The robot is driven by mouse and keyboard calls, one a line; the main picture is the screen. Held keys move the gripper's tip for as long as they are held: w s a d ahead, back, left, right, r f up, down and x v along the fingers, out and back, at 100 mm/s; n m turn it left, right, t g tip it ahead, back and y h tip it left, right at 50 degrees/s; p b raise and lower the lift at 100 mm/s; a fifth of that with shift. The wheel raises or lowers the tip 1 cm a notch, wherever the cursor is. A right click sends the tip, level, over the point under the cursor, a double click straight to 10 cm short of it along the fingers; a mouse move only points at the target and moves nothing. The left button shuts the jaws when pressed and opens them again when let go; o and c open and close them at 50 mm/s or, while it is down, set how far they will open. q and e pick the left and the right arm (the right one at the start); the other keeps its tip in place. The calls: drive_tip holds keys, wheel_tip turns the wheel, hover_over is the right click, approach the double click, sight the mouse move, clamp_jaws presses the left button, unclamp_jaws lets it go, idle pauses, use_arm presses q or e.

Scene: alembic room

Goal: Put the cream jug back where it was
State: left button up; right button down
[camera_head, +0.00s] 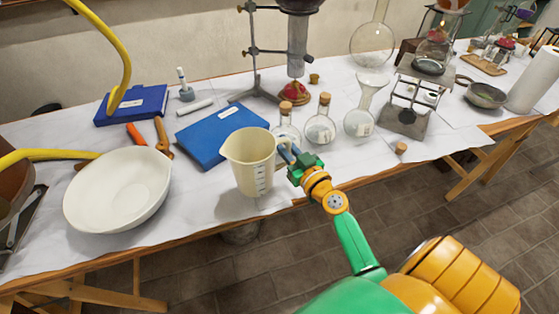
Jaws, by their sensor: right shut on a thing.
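The cream jug (254,165) stands upright at the front edge of the paper-covered table, with graduation marks on its side and its spout to the left. I cannot tell whether its base touches the table. My right gripper (290,155) comes in from the lower right and is shut on the jug's right side, where the handle is. My left gripper is not in view.
A blue book (222,134) lies behind the jug. A white bowl (119,190) is to its left. Corked flasks (320,127) stand close behind my right gripper. A small cork (401,148) lies further right. A burner stand (412,103) stands beyond.

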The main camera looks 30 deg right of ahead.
drive_tip(key=f+b, duration=0.2)
drive_tip(key=f, duration=0.1)
drive_tip(key=shift+w+f, duration=0.25)
drive_tip(key=shift+w, duration=0.1)
drive_tip(key=shift+f, duration=0.35)
drive_tip(key=shift+r, duration=0.15)
